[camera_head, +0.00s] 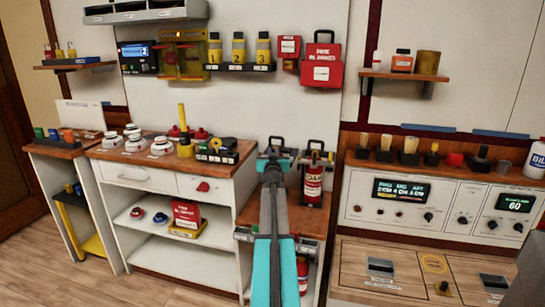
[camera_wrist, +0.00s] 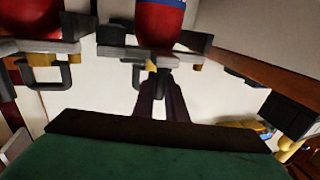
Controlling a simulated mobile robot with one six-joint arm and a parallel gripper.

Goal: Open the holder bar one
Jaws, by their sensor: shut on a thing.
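My gripper (camera_head: 272,162) reaches out to the holder at the left of a pair, above the low wooden shelf. In the wrist view my dark fingers (camera_wrist: 152,82) are together at the dark loop-shaped holder bar (camera_wrist: 137,74), shut on it. A red cylinder with a blue band (camera_wrist: 161,18) stands in this holder. A second holder bar (camera_head: 316,146) sits to the right, over a red labelled extinguisher (camera_head: 313,182). I cannot read a number on either bar.
A white cabinet (camera_head: 150,180) with a wooden top stands close on the left. A grey control console (camera_head: 440,212) stands on the right.

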